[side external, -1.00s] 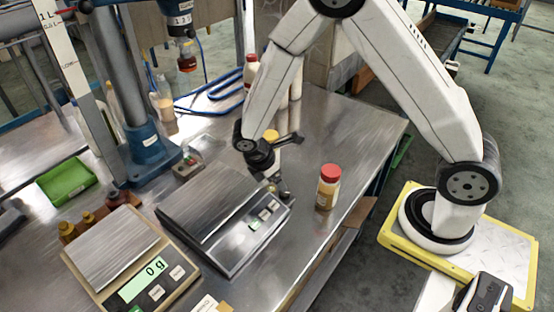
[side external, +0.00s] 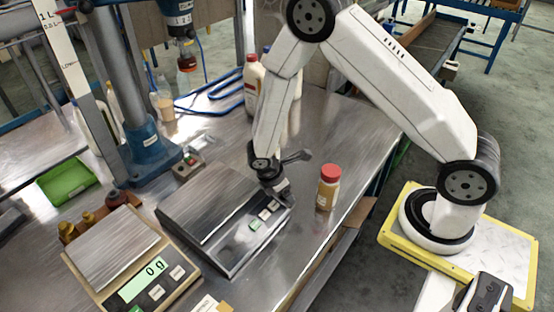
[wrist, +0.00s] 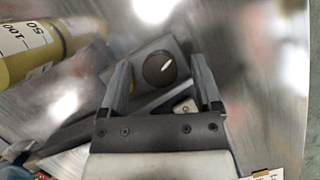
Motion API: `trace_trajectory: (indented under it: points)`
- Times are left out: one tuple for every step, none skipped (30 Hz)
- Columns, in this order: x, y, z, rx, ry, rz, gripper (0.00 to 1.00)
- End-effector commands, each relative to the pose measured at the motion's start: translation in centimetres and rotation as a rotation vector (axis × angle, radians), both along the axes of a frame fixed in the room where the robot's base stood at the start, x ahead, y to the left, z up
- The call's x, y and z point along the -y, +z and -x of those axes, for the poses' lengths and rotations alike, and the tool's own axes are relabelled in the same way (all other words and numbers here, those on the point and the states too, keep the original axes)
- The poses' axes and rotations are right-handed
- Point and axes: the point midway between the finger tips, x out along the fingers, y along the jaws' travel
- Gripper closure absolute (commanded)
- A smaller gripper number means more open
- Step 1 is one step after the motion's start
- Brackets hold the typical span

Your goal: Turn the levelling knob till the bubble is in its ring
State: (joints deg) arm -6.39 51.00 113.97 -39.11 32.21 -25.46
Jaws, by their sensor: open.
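The levelling knob (wrist: 159,68) is dark and round with a white pointer line, on a grey block at the corner of a balance in the wrist view. My gripper (wrist: 160,76) is open, with one finger on each side of the knob; a gap shows on both sides. In the side view my gripper (side external: 280,190) points down at the right corner of the dark balance (side external: 205,208) and hides the knob. A small pale round spot (wrist: 184,106) lies below the knob in the wrist view. I cannot tell the bubble or its ring there.
A red-capped bottle (side external: 328,188) stands close to the right of my gripper. A yellow graduated container (wrist: 30,52) is at the wrist view's upper left. A second balance (side external: 110,250) reading 0 g stands front left.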

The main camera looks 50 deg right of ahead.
Motion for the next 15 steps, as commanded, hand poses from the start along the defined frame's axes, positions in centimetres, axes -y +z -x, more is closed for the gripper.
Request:
trace_trajectory:
  points:
    - [0.0,0.0,0.0,0.0,0.0,0.0,0.18]
    - [0.01,0.0,0.0,0.0,0.0,0.0,0.18]
    - [0.01,0.0,0.0,0.0,0.0,0.0,0.21]
    - [0.01,0.01,0.0,0.0,0.0,0.0,0.31]
    - [0.0,0.01,0.01,0.0,0.0,0.0,0.4]
    - [0.0,0.01,0.01,0.0,0.0,0.0,0.53]
    - [0.0,0.01,0.01,0.0,0.0,0.0,0.62]
    - [0.0,0.01,0.01,0.0,0.0,0.0,0.72]
    - [0.0,0.01,0.01,-0.001,0.0,0.0,0.85]
    - [0.0,0.01,0.02,-0.001,0.0,0.0,0.94]
    - [-0.01,0.02,0.02,-0.001,0.0,0.001,1.0]
    - [-0.01,0.02,0.02,-0.001,0.0,0.001,1.0]
    - [-0.01,0.02,0.02,-0.001,0.0,0.001,1.0]
    - [-0.01,0.02,0.02,-0.001,-0.001,0.001,1.0]
    - [0.0,0.03,0.02,-0.001,-0.006,0.001,1.0]
